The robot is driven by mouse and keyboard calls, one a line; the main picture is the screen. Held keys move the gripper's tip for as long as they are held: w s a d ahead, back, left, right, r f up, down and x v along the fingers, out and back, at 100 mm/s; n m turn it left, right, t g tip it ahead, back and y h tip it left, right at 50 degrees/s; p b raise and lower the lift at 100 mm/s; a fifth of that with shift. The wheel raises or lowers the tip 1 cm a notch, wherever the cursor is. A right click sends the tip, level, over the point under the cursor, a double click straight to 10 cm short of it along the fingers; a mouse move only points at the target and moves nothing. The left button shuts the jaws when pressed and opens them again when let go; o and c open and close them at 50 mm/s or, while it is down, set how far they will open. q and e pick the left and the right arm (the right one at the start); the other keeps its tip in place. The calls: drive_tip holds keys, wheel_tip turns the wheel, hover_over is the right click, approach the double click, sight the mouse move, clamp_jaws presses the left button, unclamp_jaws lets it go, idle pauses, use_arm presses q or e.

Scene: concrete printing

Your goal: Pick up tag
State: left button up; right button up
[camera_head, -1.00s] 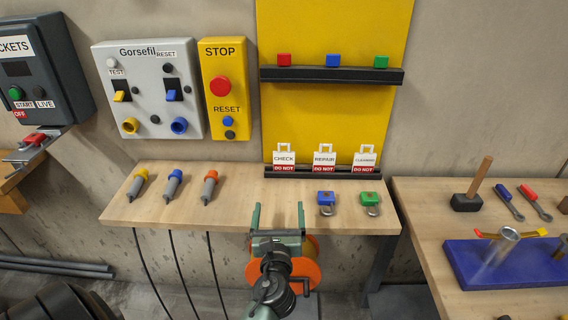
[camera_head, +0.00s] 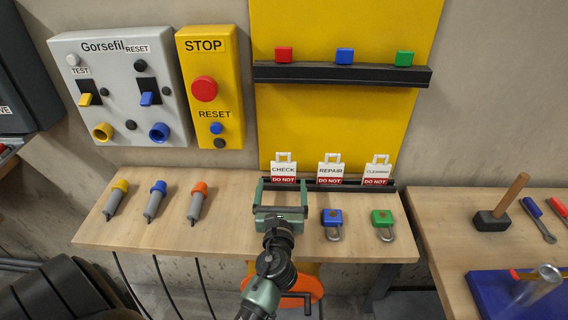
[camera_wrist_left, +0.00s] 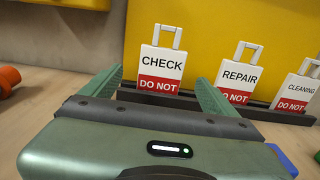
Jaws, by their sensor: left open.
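Three white and red tags stand upright in a black rack (camera_head: 340,187) at the foot of the yellow board. They read CHECK (camera_head: 284,169), REPAIR (camera_head: 330,170) and CLEANING (camera_head: 377,171). My left gripper (camera_head: 283,187) is open and empty just in front of the CHECK tag. In the left wrist view the CHECK tag (camera_wrist_left: 162,64) shows between the two green fingers (camera_wrist_left: 160,88), beyond them. My right gripper is not seen.
A blue padlock (camera_head: 332,222) and a green padlock (camera_head: 382,222) lie right of my gripper. Several plugs (camera_head: 154,200) lie to the left on the wooden table (camera_head: 230,232). A black shelf (camera_head: 340,75) juts out above the tags.

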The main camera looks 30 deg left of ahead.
sight(283, 170)
use_arm(q)
drive_tip(key=shift+w+a+r, duration=0.15)
drive_tip(key=shift+w+a, duration=0.05)
drive_tip(key=shift+w, duration=0.15)
drive_tip(key=shift+w+a+r+p, duration=0.25)
drive_tip(key=shift+w, duration=0.2)
drive_tip(key=shift+w+a+r+p, duration=0.2)
drive_tip(key=shift+w+a, duration=0.05)
drive_tip(key=shift+w, duration=0.2)
drive_tip(key=x, duration=0.3)
drive_tip(key=shift+w+a+f, duration=0.15)
drive_tip(key=shift+w+f, duration=0.05)
drive_tip(key=shift+w, duration=0.15)
drive_tip(key=shift+w+a, duration=0.1)
drive_tip(key=shift+w, duration=0.05)
drive_tip(key=c, duration=1.4)
drive_tip(key=shift+c, duration=0.2)
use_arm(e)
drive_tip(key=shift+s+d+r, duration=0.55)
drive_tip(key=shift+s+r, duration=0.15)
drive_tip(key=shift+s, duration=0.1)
